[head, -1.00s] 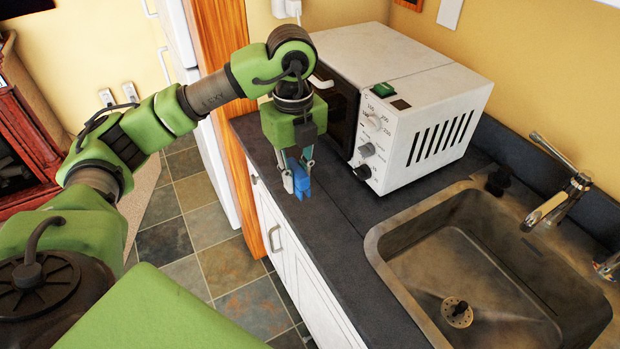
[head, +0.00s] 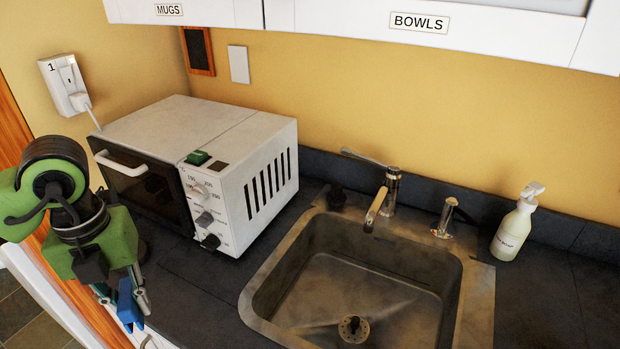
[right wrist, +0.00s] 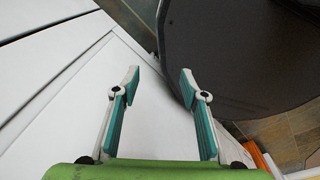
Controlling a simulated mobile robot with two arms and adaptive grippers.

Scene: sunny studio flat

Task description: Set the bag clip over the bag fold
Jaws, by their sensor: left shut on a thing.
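A blue bag clip (head: 127,306) is held in my left gripper (head: 124,291), at the lower left of the head view. The gripper points down and is shut on the clip, near the front edge of the counter, in front of the oven. The fingers hide part of the clip. My right gripper (right wrist: 160,92) shows in the right wrist view, open with nothing between its fingers. It faces pale, flat cabinet-like panels. I see no bag or bag fold in these views.
A white countertop oven (head: 231,202) stands on the dark counter (head: 186,295) beside the clip. A sink (head: 268,330) with a tap (head: 385,197) lies right of it, then a soap bottle (head: 513,226). Cupboards labelled MUGS and BOWLS (head: 340,22) hang above.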

